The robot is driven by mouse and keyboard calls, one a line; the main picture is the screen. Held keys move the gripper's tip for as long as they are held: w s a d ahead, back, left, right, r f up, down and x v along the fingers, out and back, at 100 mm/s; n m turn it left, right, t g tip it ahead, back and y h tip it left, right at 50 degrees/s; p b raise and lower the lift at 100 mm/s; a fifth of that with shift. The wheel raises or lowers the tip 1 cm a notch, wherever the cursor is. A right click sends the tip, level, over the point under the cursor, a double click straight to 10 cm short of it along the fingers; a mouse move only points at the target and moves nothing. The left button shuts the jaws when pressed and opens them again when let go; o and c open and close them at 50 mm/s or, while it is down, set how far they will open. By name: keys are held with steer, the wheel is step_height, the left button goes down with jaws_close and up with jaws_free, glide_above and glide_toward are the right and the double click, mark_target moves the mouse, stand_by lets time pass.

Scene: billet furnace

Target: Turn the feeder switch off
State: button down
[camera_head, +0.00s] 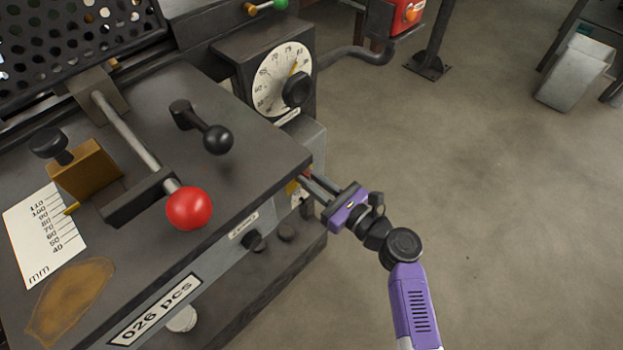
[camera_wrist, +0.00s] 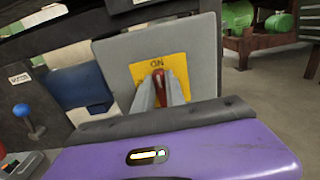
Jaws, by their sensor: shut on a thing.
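The feeder switch is a red handle (camera_wrist: 162,80) on a yellow plate (camera_wrist: 176,66) fixed to a grey box (camera_wrist: 120,62). Lettering that looks like an upside-down "ON" shows on the plate above the handle in the wrist view. My gripper (camera_wrist: 161,90) has its two grey fingers on either side of the red handle and is shut on it. In the head view my gripper (camera_head: 305,186) reaches in from the right to the side of the machine. The box's face is mostly hidden there under the bench corner.
The bench (camera_head: 240,190) carries a red ball lever (camera_head: 189,208), a black ball lever (camera_head: 217,138) and a brass stop block (camera_head: 84,170). A dial box (camera_head: 283,75) stands behind my gripper. The floor (camera_head: 500,200) on the right is clear. A grey bin (camera_head: 575,73) stands at the far right.

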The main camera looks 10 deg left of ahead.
steer(key=shift+s+a+f+n+b, duration=0.15)
steer(key=shift+s+f+n+b, duration=0.15)
steer(key=shift+n+b, duration=2.35)
steer(key=shift+s+a+f+n+b, duration=0.15)
steer(key=shift+f+n+b, duration=0.2)
steer(key=shift+n+b, duration=2.25)
steer(key=shift+s+a+f+n+b, duration=0.25)
steer(key=shift+n+b, duration=1.25)
steer(key=shift+n, duration=2.25)
steer(key=shift+d, duration=0.1)
steer(key=c, duration=1.4)
jaws_free()
steer(key=shift+d, duration=0.1)
steer(key=p+v, duration=0.1)
steer(key=v, duration=0.6)
steer(key=shift+s+d, duration=0.2)
steer(key=shift+s, duration=0.05)
